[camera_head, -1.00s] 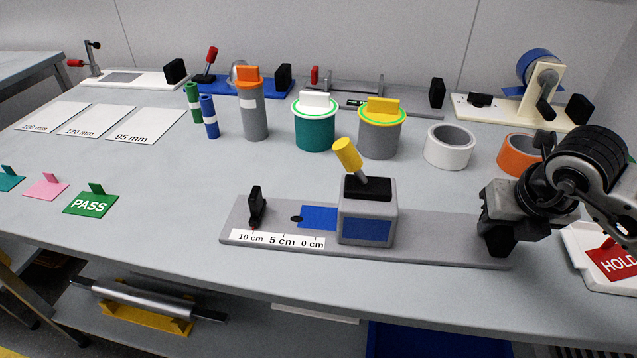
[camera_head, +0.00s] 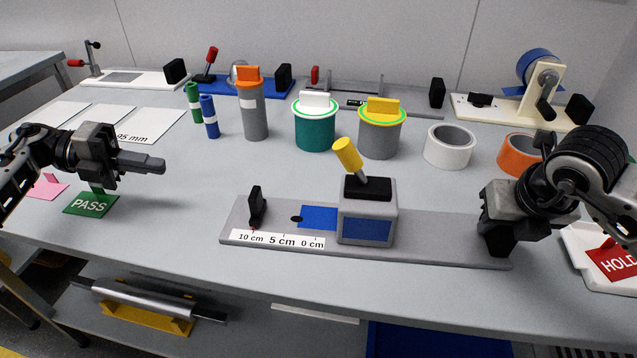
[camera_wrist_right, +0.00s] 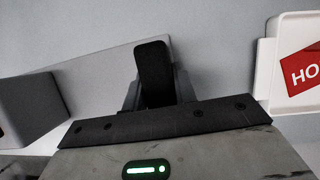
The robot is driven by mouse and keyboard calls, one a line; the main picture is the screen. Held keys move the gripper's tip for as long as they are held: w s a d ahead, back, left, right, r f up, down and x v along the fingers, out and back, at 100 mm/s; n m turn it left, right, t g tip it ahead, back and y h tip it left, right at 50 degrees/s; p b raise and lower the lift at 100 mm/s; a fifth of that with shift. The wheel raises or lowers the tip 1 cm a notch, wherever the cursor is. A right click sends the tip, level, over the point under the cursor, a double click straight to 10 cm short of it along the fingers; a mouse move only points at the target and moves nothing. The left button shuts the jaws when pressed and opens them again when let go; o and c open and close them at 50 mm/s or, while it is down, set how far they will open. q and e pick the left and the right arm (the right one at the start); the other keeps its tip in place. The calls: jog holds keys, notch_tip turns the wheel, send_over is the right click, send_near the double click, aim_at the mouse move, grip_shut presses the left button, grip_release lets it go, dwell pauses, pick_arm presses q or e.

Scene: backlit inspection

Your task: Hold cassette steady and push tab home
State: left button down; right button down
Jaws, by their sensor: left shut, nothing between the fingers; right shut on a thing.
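The grey cassette (camera_head: 398,212) has a blue front panel and a tilted yellow lever on top, and sits on a long grey base plate (camera_head: 450,228). A flat blue tab (camera_head: 318,217) sticks out of its left side above the cm scale. A black upright block (camera_head: 256,206) stands at the plate's left end. My right gripper (camera_head: 497,241) is shut at the plate's right end; its black fingers (camera_wrist_right: 153,75) hide what they hold. My left gripper (camera_head: 160,166) is shut and empty, above and right of the green PASS card (camera_head: 91,205), clear of the plate.
Behind the plate stand a teal canister (camera_head: 315,132), a grey canister (camera_head: 380,140), an orange-capped cylinder (camera_head: 255,115) and a white ring (camera_head: 449,147). A HOLD tray (camera_head: 580,245) lies at the right. The table between my left gripper and the plate is clear.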

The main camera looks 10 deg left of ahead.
pick_arm(q)
jog(key=shift+s+d+f+m+g, duration=0.25)
jog(key=shift+s+d+g, duration=0.45)
jog(key=shift+g, duration=0.4)
pick_arm(e)
jog(key=shift+s+f, duration=0.1)
jog(key=shift+f, duration=0.1)
pick_arm(q)
send_near(259, 195)
jog(key=d+f, duration=0.3)
jog(key=shift+w+d, duration=0.15)
jog(key=shift+d, duration=0.15)
jog(key=shift+w+d, duration=0.1)
jog(key=shift+d, duration=0.5)
jog(key=d, duration=1)
jog(key=shift+w+d, duration=0.3)
pick_arm(e)
jog(key=shift+a, duration=0.1)
pick_arm(q)
jog(key=shift+d, duration=0.2)
pick_arm(e)
jog(key=shift+a, duration=0.1)
pick_arm(q)
jog(key=a, duration=0.4)
jog(key=shift+s+a, duration=0.1)
jog(key=shift+a, duration=0.25)
jog(key=v, duration=0.9)
jog(key=shift+a+r, duration=0.3)
jog(key=shift+a, duration=0.05)
